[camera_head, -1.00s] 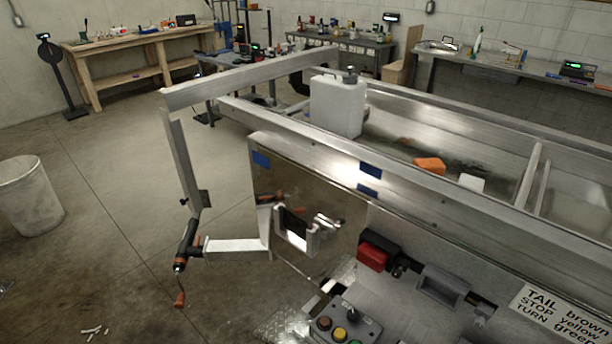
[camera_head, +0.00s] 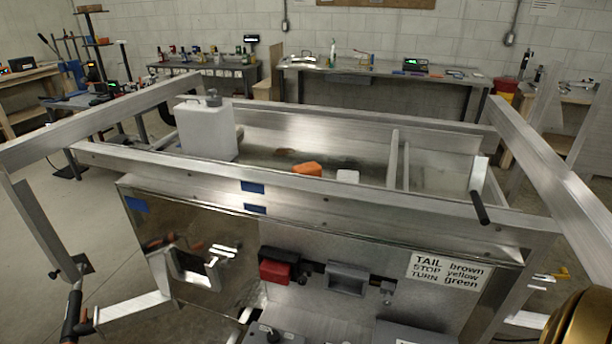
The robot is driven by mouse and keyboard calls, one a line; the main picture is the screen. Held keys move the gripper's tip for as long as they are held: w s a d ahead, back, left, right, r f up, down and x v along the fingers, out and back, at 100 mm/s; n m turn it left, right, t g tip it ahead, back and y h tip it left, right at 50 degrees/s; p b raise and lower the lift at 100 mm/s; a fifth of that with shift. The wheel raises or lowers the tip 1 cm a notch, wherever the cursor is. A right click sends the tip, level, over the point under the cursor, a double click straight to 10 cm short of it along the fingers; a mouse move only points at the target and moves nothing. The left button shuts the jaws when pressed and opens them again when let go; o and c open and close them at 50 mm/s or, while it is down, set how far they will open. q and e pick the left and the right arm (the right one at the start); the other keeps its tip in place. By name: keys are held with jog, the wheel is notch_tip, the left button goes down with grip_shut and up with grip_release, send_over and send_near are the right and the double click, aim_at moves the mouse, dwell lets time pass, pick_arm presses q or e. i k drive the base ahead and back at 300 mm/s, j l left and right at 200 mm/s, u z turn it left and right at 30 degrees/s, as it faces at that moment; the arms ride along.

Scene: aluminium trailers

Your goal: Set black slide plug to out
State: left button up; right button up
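I cannot tell for sure which part is the black slide plug. On the trailer's near panel, small black parts (camera_head: 307,268) sit between a red block (camera_head: 275,272) and a grey housing (camera_head: 347,279). A small grey fitting (camera_head: 388,290) is right of the housing. A black grip (camera_head: 480,207) sticks out from a metal bar near the trailer's right end. Whether any of these is in or out is too small to tell. Neither of my grippers can be made out in this view.
The trailer's top rail (camera_head: 330,194) crosses the view. A white jug (camera_head: 207,130) and an orange item (camera_head: 307,170) are behind it. Beams jut toward me at left (camera_head: 90,118) and right (camera_head: 560,170). A label (camera_head: 447,270) is on the panel. A rounded gold object (camera_head: 585,318) fills the lower right corner.

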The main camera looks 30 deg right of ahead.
aim_at(305, 270)
jog(key=z, duration=1.45)
